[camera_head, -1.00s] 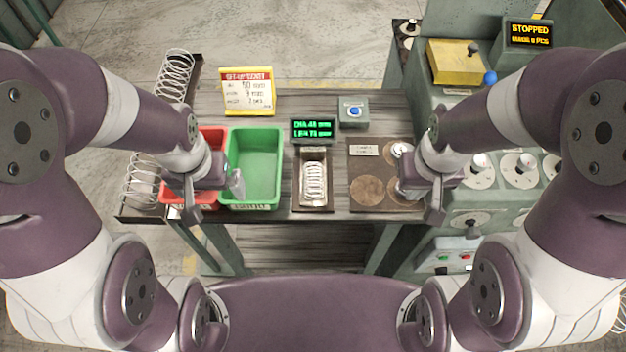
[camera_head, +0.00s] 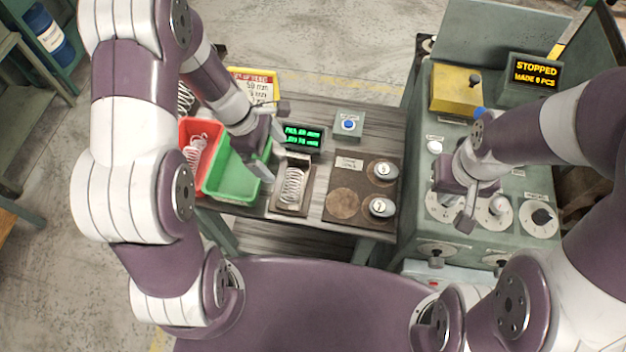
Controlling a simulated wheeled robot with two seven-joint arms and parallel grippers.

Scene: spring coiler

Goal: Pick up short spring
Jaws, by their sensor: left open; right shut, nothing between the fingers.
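A white coiled spring (camera_head: 291,187) lies in a narrow tray (camera_head: 279,207) below a green-lit display (camera_head: 303,137). Another white spring (camera_head: 193,152) lies in the red bin (camera_head: 190,128) at the left. My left gripper (camera_head: 270,160) is open, above the right side of the green bin (camera_head: 232,188), just up and left of the tray spring. It does not touch that spring. My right gripper (camera_head: 466,216) is shut and empty, in front of the dials on the green machine. A further spring (camera_head: 185,98) is partly hidden behind my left arm.
A dark board (camera_head: 342,170) with two numbered weights (camera_head: 383,170) is right of the tray. A blue-button box (camera_head: 348,124) and a yellow sign (camera_head: 262,83) stand behind. The machine's screen (camera_head: 536,73) reads STOPPED.

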